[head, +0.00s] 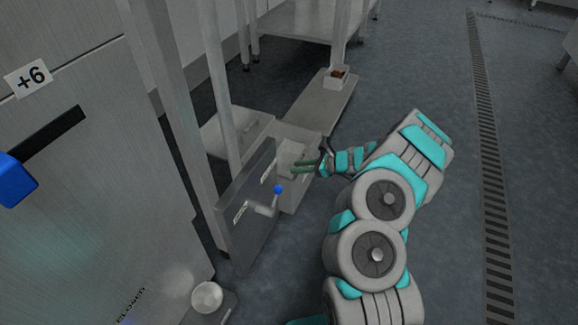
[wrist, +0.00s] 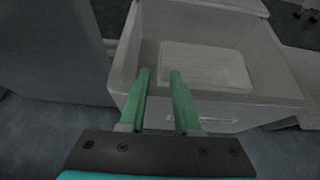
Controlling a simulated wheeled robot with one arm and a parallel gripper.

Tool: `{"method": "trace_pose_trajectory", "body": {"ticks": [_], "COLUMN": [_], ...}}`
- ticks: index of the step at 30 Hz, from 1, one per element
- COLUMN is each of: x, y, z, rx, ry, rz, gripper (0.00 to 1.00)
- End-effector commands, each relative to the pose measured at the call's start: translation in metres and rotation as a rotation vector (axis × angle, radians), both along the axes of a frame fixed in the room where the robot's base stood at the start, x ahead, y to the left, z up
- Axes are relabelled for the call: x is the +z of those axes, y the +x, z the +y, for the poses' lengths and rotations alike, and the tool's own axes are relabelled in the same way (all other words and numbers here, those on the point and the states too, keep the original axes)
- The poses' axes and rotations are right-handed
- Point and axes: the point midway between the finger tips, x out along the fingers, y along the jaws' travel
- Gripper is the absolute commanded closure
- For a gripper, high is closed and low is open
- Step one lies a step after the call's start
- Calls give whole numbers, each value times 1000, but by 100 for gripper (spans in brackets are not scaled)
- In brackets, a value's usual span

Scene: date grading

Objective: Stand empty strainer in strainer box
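A pale open-topped box (head: 293,203) stands low on the floor side, beside a grey metal panel. It fills much of the wrist view (wrist: 285,88), with a label strip low on its near side. Inside it is a lighter rectangle (wrist: 205,62); I cannot tell whether this is its bottom or something lying in it. My gripper (head: 294,167) is over the box's mouth. In the wrist view my gripper (wrist: 160,72) has its two green fingers apart with nothing between them. I cannot make out a strainer for certain in either view.
The upright grey panel (head: 240,205) with a blue-knobbed lever (head: 278,189) stands just left of the box. A low shelf (head: 318,105) behind carries a small box (head: 336,77) with brown contents. A white round vessel (head: 207,297) sits at bottom left. Floor (head: 430,85) at right is clear.

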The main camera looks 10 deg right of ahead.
Motion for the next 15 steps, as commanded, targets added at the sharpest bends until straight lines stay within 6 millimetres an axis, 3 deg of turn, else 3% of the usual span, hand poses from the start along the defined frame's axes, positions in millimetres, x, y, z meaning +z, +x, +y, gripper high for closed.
{"method": "trace_pose_trajectory", "body": {"ticks": [1, 6, 15], "x": [8, 24, 37], "y": [-6, -22, -34], "z": [-12, -33, -49], "rx": [-9, -7, -1], "ry": [-1, 1, 1], "rz": [-1, -3, -6], "gripper": [66, 66, 66]}}
